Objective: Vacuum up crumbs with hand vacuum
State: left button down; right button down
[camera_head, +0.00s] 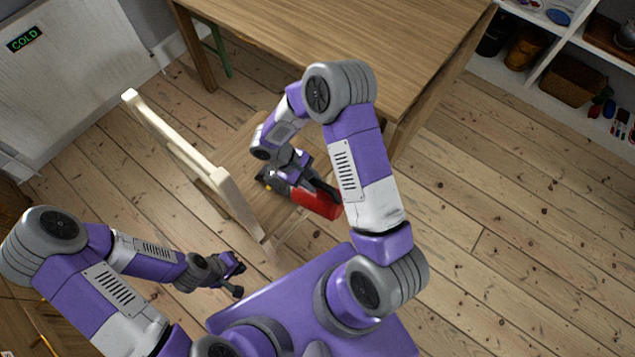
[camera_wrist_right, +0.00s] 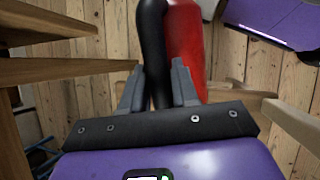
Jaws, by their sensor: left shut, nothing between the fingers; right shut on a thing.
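The hand vacuum, with a red body (camera_head: 316,204) and a black handle, is over the wooden chair's seat (camera_head: 240,160) in the head view. My right gripper (camera_wrist_right: 158,85) is shut on its black handle (camera_wrist_right: 152,40); in the right wrist view the red body shows beside the handle. In the head view my right arm partly hides the vacuum. I cannot tell whether the vacuum touches the seat. My left gripper (camera_head: 240,280) is shut and empty, low in front of the chair. No crumbs can be made out in either view.
A wooden table (camera_head: 370,45) stands behind the chair, with its near corner close to my right arm. The chair's pale backrest (camera_head: 180,150) rises left of the vacuum. White shelves (camera_head: 540,75) stand at the upper right. The floor at right is clear.

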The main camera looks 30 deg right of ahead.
jog(key=shift+w+a+b, duration=0.2)
jog(key=shift+w+a, duration=0.5)
jog(key=shift+w, duration=0.5)
jog(key=shift+w+a+b, duration=0.15)
jog(key=shift+w+a, duration=0.5)
jog(key=shift+w, duration=0.55)
jog(key=shift+w+a+b, duration=0.2)
jog(key=shift+w+a, duration=0.5)
jog(key=shift+w, duration=0.5)
notch_tip(320, 180, up, 6)
jog(key=p, duration=0.4)
jog(key=shift+r, duration=0.1)
